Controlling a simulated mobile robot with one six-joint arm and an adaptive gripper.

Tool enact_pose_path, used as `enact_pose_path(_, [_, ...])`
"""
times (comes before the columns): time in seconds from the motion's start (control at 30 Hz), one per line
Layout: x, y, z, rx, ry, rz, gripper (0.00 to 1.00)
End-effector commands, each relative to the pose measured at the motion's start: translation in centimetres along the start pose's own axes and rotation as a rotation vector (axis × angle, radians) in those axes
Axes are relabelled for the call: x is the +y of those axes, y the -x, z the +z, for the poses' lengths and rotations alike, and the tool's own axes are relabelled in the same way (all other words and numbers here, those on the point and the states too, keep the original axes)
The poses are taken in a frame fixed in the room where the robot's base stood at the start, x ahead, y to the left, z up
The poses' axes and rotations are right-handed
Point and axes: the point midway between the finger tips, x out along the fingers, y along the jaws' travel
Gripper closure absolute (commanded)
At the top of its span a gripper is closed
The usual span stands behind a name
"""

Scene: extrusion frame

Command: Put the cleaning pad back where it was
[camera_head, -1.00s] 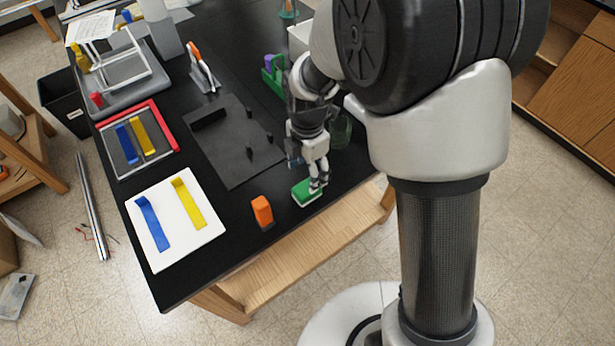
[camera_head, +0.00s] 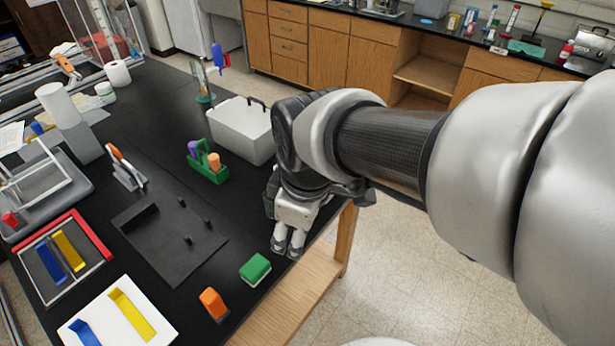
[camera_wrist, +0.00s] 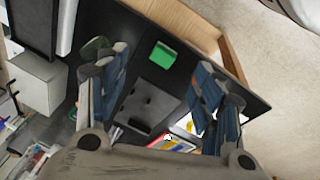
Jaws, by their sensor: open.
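The cleaning pad (camera_head: 255,268), a green block with a pale lower edge, lies flat on the black table near its front edge, right of an orange block. It also shows in the wrist view (camera_wrist: 162,56), framed between my fingers and apart from them. My gripper (camera_head: 287,251) is open and empty, up and to the right of the pad in the head view, near the table's edge. The wrist view shows its two fingers spread wide (camera_wrist: 160,66).
The orange block (camera_head: 213,303) stands left of the pad. A dark fixture plate with pegs (camera_head: 168,240) lies behind it. A green caddy (camera_head: 209,171) and a white bin (camera_head: 240,132) stand farther back. A white tray (camera_head: 100,309) lies at lower left.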

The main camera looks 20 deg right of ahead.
Motion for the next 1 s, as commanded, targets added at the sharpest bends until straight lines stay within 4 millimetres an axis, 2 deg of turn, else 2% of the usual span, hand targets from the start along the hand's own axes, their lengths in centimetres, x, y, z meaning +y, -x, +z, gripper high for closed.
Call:
enact_pose_path(0.03, [-0.6, 1.6, 1.6, 0.024, -0.145, 0.029, 0.39])
enact_pose_path(0.1, [-1.5, 3.0, 3.5, 0.052, -0.343, 0.056, 0.39])
enact_pose_path(0.2, [-2.8, 4.2, 5.7, 0.090, -0.582, 0.082, 0.39])
enact_pose_path(0.3, [-3.8, 4.8, 7.2, 0.120, -0.754, 0.097, 0.39])
enact_pose_path(0.4, [-4.3, 5.0, 8.1, 0.139, -0.855, 0.103, 0.39])
enact_pose_path(0.77, [-4.6, 5.0, 8.3, 0.146, -0.898, 0.105, 0.39])
enact_pose_path(0.93, [-4.9, 3.1, 8.7, 0.146, -0.896, 0.105, 0.39])
enact_pose_path(1.0, [-4.9, 3.0, 8.7, 0.146, -0.896, 0.104, 0.39])
